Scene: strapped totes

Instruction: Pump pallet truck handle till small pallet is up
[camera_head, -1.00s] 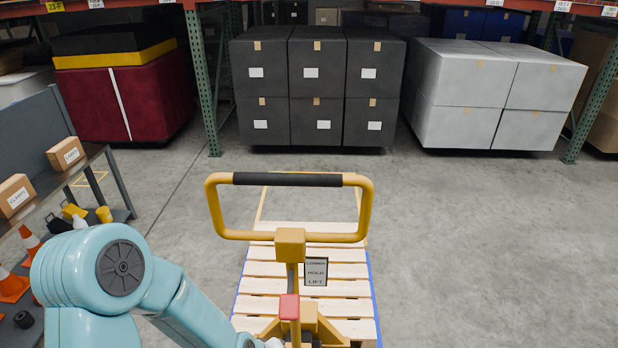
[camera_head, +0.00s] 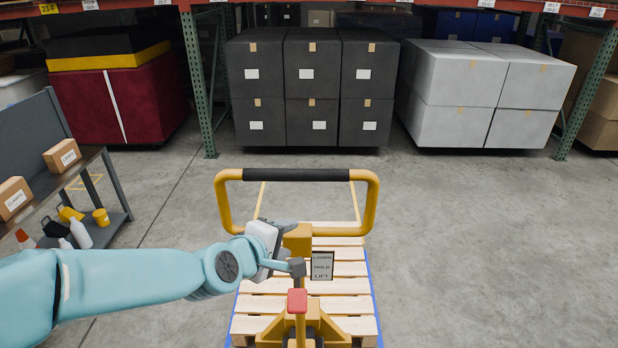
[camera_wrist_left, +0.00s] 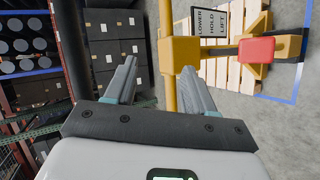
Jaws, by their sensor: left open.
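The pallet truck has a yellow loop handle (camera_head: 368,205) with a black grip bar (camera_head: 296,175) across its top. Below it are a yellow block (camera_head: 298,240), a red-topped lever (camera_head: 297,300) and a lower/hold/lift sign (camera_head: 321,266). The small wooden pallet (camera_head: 345,285) lies beyond the base; its height off the floor is hard to judge. My left gripper (camera_head: 292,250) is open beside the block, below the grip bar. In the left wrist view, my left gripper (camera_wrist_left: 159,66) has the yellow handle tube near its right finger; contact cannot be told. My right gripper is out of view.
A workbench (camera_head: 85,165) with cartons and bottles stands at the left. Dark stacked boxes (camera_head: 312,90), white boxes (camera_head: 460,95) and a red tote (camera_head: 135,100) stand at the back. The floor at the right is clear.

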